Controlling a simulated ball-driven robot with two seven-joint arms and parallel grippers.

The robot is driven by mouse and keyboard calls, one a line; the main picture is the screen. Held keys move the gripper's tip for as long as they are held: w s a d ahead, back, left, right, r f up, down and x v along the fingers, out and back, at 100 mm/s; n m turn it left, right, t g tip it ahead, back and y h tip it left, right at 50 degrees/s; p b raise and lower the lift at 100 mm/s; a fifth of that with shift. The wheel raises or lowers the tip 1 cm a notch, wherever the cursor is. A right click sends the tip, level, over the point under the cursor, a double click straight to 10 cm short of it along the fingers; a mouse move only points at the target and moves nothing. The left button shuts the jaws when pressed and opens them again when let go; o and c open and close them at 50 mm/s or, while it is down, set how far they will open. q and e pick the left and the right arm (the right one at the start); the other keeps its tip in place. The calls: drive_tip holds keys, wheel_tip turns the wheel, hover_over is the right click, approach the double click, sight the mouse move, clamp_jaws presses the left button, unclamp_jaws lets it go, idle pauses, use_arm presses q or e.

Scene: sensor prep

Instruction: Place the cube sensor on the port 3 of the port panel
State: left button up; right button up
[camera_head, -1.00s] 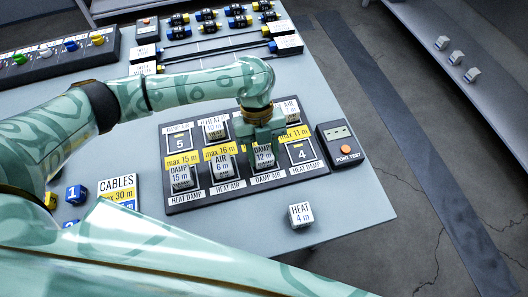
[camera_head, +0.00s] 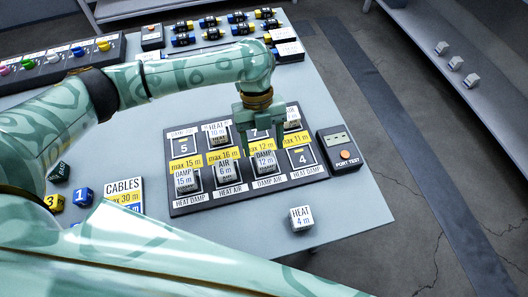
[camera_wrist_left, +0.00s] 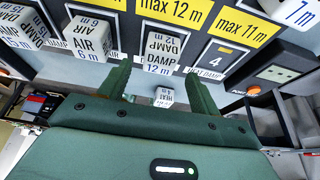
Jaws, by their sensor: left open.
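The dark port panel (camera_head: 182,207) lies on the grey table with two rows of ports. A white cube sensor marked DAMP 12 m (camera_head: 265,161) stands in the third bottom-row port, under the yellow "max 12 m" label. My left gripper (camera_head: 264,147) is open above the panel, its fingers apart and clear of that cube. The wrist view shows the DAMP 12 m cube (camera_wrist_left: 160,48) beyond the two spread fingers (camera_wrist_left: 157,75), with nothing between the tips. Port 3's number is not visible. My right gripper is out of view.
Other cubes stand on the panel, including DAMP 15 m (camera_head: 185,180) and AIR 6 m (camera_head: 225,170). Port 4 (camera_head: 302,158) and port 5 (camera_head: 184,148) are empty. A HEAT 4 m cube (camera_head: 301,218) lies near the table edge. A port tester (camera_head: 340,148) is beside the panel.

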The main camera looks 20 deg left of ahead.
use_arm(q)
drive_tip(key=p+v, duration=0.1)
drive_tip(key=v, duration=0.6)
drive_tip(key=shift+p, duration=0.35)
